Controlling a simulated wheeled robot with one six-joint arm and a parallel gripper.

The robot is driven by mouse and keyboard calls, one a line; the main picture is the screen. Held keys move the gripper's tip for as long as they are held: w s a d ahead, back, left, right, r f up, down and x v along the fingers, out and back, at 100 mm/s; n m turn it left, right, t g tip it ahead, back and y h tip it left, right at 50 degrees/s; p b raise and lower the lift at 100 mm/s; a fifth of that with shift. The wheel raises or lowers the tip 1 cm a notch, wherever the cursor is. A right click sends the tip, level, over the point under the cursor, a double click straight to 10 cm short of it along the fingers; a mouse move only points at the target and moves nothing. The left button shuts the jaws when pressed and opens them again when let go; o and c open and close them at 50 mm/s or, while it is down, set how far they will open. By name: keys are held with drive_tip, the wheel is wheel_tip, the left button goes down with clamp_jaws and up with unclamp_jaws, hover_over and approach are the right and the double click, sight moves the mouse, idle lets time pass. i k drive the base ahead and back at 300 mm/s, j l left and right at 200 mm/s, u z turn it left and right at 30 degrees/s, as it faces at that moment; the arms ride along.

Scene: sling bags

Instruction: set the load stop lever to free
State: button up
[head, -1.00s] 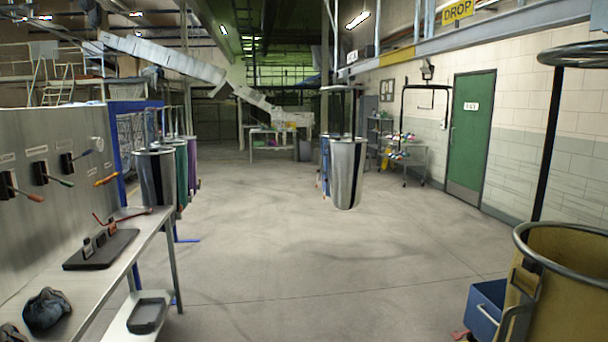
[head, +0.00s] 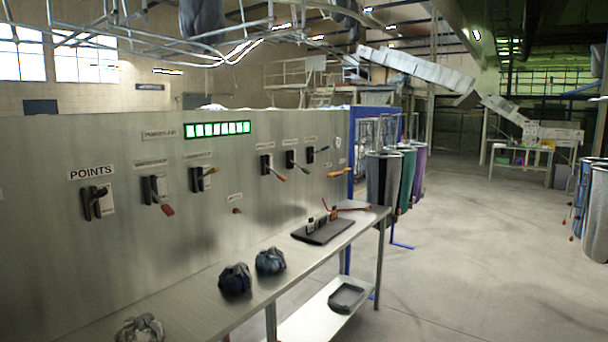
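A grey metal control panel (head: 130,250) fills the left and middle of the head view, with several levers on black mounts. A black lever (head: 97,203) sits under the label "POINTS" (head: 90,172). The small labels are too blurred to tell which lever is the load stop. My gripper is not in view.
A metal bench (head: 215,305) runs along the panel's front, bearing dark bundles (head: 235,280) and a black base with small levers (head: 323,231). A lit green indicator (head: 218,129) is above. Cylindrical bags (head: 383,180) stand beyond. The floor (head: 480,270) at right is clear.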

sight(212, 171)
drive_tip(key=u, duration=0.7)
